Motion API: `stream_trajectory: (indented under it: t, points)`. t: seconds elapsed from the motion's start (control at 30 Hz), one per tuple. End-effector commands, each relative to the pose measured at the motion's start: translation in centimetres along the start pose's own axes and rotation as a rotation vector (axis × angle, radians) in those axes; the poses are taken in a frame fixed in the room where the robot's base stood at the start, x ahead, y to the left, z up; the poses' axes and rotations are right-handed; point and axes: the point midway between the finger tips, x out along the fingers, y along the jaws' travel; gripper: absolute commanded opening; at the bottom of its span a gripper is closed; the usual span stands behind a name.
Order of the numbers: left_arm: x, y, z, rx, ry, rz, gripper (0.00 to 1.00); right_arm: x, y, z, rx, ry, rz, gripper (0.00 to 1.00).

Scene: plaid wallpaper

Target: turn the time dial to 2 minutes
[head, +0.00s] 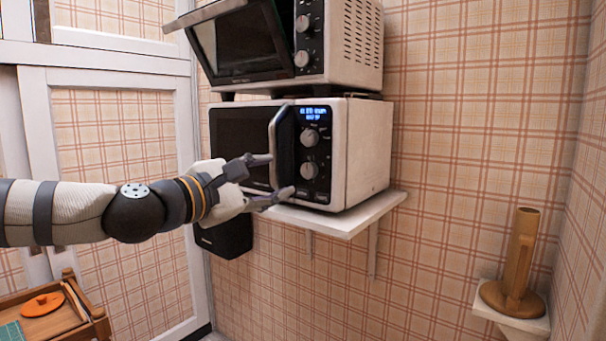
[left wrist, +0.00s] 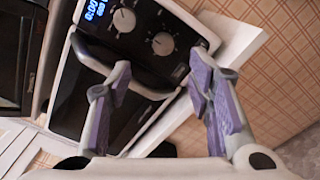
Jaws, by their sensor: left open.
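A white microwave (head: 362,155) with a dark control panel stands on a wall shelf. Its panel has a lit blue display, an upper silver dial (head: 309,137) and a lower silver dial (head: 309,170). In the left wrist view the upper dial (left wrist: 124,19) and lower dial (left wrist: 163,43) show beyond the fingers. I cannot read which one is the time dial. My left gripper (head: 273,176) is open and empty in front of the microwave, near the door handle (head: 281,145); it also shows in the left wrist view (left wrist: 160,65). Its fingers look apart from both dials. My right gripper is out of view.
A toaster oven (head: 345,42) with its door partly open sits on top of the microwave. The white shelf (head: 360,218) juts out below. A wooden paper-roll holder (head: 518,265) stands at right, and a wooden tray (head: 85,312) is at lower left.

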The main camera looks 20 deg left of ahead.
Motion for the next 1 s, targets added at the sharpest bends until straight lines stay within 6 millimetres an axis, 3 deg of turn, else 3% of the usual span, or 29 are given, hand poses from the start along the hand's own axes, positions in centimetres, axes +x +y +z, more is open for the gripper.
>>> stream_trajectory:
  t: [0.1, 0.33, 0.5, 0.73, 0.93, 1.0]
  points:
    - [3.5, -1.0, -0.6, 0.002, 0.006, -0.012, 0.47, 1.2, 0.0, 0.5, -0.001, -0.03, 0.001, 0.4]
    - [8.4, -0.7, -0.4, 0.002, 0.004, -0.008, 0.47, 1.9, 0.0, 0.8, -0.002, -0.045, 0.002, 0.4]
    - [9.8, -0.5, -0.3, 0.0, 0.003, -0.006, 0.47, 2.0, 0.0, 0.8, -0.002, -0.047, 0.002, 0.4]
    - [9.8, -0.4, -0.2, 0.0, 0.002, -0.005, 0.47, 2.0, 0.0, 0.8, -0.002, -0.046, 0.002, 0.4]
    - [9.8, -0.4, -0.2, 0.001, 0.002, -0.005, 0.04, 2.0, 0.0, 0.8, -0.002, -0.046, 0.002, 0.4]
    - [9.8, -0.4, -0.2, 0.001, 0.002, -0.005, 0.0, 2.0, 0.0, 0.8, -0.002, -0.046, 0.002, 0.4]
